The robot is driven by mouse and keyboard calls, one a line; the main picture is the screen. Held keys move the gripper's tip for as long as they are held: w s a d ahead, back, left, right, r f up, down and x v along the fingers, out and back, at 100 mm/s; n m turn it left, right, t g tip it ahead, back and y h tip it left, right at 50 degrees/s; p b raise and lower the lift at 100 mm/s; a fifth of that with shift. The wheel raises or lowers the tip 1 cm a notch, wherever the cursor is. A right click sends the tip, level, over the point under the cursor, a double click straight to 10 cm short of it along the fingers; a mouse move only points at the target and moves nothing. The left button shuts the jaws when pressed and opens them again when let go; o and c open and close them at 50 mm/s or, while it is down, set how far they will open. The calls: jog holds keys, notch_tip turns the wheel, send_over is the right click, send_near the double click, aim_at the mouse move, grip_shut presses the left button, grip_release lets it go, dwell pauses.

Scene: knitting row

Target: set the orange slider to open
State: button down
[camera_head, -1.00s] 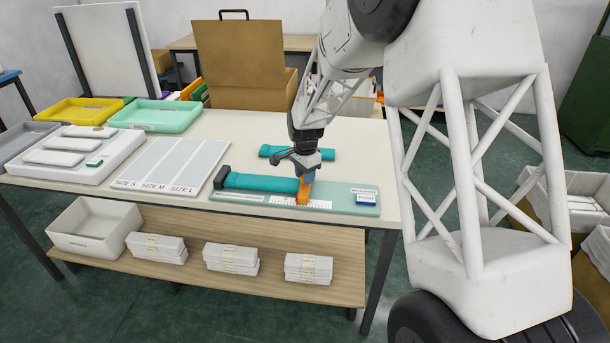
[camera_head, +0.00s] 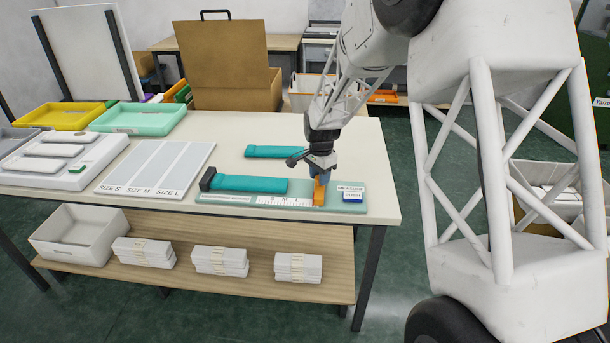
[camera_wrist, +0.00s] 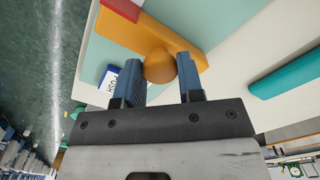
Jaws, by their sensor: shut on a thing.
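The orange slider (camera_head: 319,194) stands on the pale green guide board (camera_head: 352,207) near its right end, to the right of the white scale strip (camera_head: 285,202). My gripper (camera_head: 322,179) is over the slider from above, its blue fingers at the slider's top. In the wrist view my gripper (camera_wrist: 158,70) has its two fingers on either side of the slider's round orange knob (camera_wrist: 160,66), shut on it. The slider's bar (camera_wrist: 185,35) shows beyond the knob. A label with "PUSH" (camera_wrist: 110,78) lies close by on the board.
A teal piece (camera_head: 250,185) with a dark end lies along the board's left part. Another teal piece (camera_head: 280,151) lies behind on the table. The grey size mat (camera_head: 155,168) is further left. The table's right front is clear.

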jog(key=shift+d, duration=0.7)
jog(key=c, duration=0.7)
grip_release()
jog(key=shift+c, duration=0.2)
jog(key=shift+r, duration=0.15)
jog(key=shift+r, duration=3.8)
jog(key=shift+d, duration=0.1)
